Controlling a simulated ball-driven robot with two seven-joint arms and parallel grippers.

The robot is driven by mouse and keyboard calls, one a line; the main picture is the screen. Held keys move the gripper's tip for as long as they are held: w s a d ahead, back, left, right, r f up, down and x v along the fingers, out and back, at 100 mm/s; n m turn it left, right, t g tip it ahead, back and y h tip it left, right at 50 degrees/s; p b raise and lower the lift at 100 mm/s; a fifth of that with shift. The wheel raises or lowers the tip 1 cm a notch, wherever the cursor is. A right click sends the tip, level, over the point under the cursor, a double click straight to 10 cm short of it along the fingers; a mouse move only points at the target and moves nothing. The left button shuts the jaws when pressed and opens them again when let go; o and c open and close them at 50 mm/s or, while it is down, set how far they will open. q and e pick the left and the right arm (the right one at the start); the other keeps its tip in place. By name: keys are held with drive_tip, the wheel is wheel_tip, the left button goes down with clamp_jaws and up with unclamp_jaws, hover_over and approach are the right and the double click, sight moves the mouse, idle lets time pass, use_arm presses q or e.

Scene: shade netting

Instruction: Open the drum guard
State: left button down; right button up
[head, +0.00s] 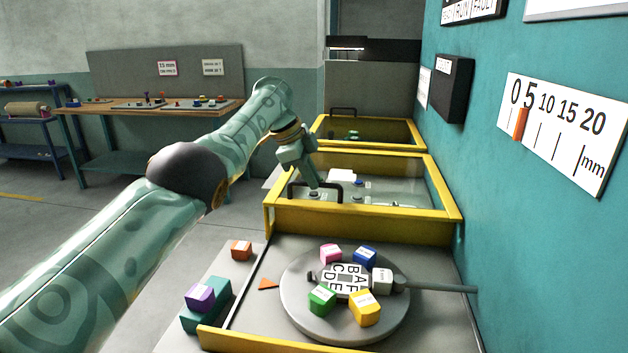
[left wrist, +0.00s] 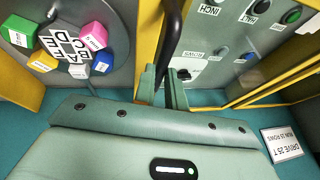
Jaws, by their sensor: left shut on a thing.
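A yellow-framed guard with a clear panel (head: 362,226) spans the bench in the middle of the head view. Its black bar handle (head: 291,190) stands at the left part of the frame. My left gripper (head: 314,186) is at this handle, and in the left wrist view the gripper (left wrist: 163,85) is shut on the dark handle bar (left wrist: 172,35). A panel with labelled buttons, INCH and HALT among them, lies beyond the guard. No label names the drum guard. My right gripper is not in view.
A round turntable (head: 299,312) with several coloured blocks and letters stands uncovered in front, with a grey lever (head: 440,287) to the right. A second yellow-framed guard (head: 372,147) is farther back. A teal wall (head: 520,225) bounds the right side.

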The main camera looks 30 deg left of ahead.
use_arm(q)
drive_tip(key=c, duration=1.5)
unclamp_jaws()
drive_tip(key=shift+o, duration=0.2)
drive_tip(key=shift+a+r, duration=0.1)
drive_tip(key=shift+r, duration=0.3)
drive_tip(key=p+v, duration=0.2)
drive_tip(key=v, duration=0.4)
drive_tip(key=shift+r, duration=0.2)
drive_tip(key=shift+s+a, duration=0.15)
drive_tip(key=shift+s, duration=0.05)
